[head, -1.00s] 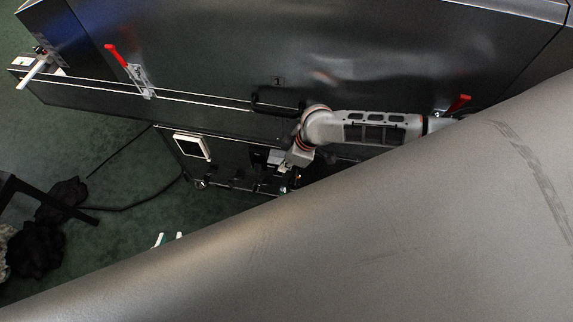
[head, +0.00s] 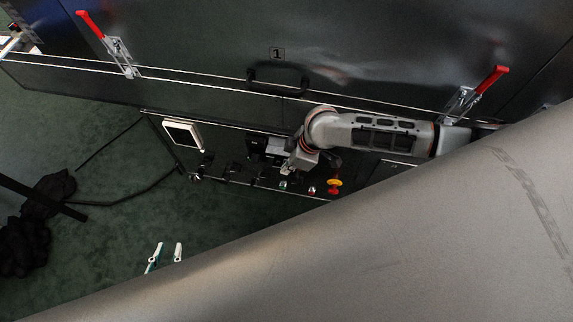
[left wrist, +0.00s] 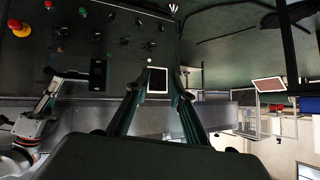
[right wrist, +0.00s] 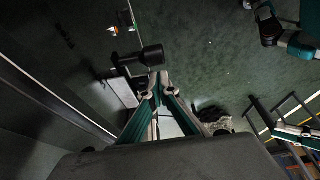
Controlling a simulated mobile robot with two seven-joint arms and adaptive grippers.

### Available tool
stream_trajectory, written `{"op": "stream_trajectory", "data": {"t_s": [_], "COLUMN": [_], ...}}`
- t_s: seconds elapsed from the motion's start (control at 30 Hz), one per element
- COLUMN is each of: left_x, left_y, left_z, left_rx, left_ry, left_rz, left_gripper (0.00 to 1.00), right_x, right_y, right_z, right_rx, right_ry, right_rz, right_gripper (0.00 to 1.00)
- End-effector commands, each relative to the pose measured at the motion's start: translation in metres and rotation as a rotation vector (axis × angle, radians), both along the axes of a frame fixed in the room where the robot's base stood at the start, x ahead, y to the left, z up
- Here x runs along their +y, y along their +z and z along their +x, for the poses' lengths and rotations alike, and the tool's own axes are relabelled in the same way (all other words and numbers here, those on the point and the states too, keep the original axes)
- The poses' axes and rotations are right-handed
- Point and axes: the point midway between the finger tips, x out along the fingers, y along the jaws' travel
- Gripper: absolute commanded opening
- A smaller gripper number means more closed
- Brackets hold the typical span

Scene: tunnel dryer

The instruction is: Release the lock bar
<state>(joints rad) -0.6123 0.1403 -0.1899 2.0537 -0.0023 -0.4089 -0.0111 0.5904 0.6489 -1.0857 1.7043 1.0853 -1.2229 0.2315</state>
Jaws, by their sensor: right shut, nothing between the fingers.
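I cannot tell for sure which part is the lock bar. A black handle-like fitting (head: 258,147) sits on the dark control panel (head: 225,165) below the machine's door. In the right wrist view this black fitting (right wrist: 140,60) lies just beyond the fingertips of my right gripper (right wrist: 157,77), which is shut and empty; contact is unclear. In the head view my right gripper (head: 287,172) is close to the panel face. My left gripper (head: 167,248) is open and empty over the green floor. In the left wrist view its spread fingers (left wrist: 158,76) point toward the panel.
Two red-handled toggle clamps (head: 92,25) (head: 490,80) and a black door handle (head: 277,84) are on the door. A yellow-and-red emergency stop (head: 334,184), buttons and a white-framed display (head: 183,134) are on the panel. A cable crosses the floor. My own arm covers the lower right.

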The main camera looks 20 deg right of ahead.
Motion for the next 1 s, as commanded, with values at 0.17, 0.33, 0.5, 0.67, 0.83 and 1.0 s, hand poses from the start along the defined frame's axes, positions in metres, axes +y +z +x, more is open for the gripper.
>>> {"op": "stream_trajectory", "data": {"t_s": [0.17, 0.33, 0.5, 0.67, 0.83, 1.0], "left_x": [0.000, 0.000, 0.001, 0.002, 0.000, -0.006], "left_y": [-0.008, -0.003, -0.004, 0.001, 0.022, 0.030], "left_z": [-0.004, -0.002, -0.002, 0.000, 0.008, 0.004], "left_rx": [0.011, 0.002, 0.002, -0.004, -0.026, -0.022], "left_ry": [-0.001, -0.001, -0.002, -0.001, 0.002, 0.002], "left_rz": [0.004, 0.003, 0.005, 0.006, -0.006, -0.028], "left_gripper": [0.23, 0.23, 0.23, 0.23, 0.23, 0.23], "right_x": [0.002, 0.002, 0.002, -0.003, -0.025, -0.047], "right_y": [-0.004, -0.003, -0.003, -0.001, 0.003, 0.002], "right_z": [0.001, 0.002, 0.002, 0.000, -0.013, -0.029], "right_rx": [0.000, -0.001, -0.001, -0.002, -0.005, -0.005], "right_ry": [0.004, 0.005, 0.005, 0.003, 0.002, 0.003], "right_rz": [0.000, 0.000, 0.000, -0.001, -0.005, -0.003], "right_gripper": [0.00, 0.00, 0.00, 0.00, 0.00, 0.00]}}
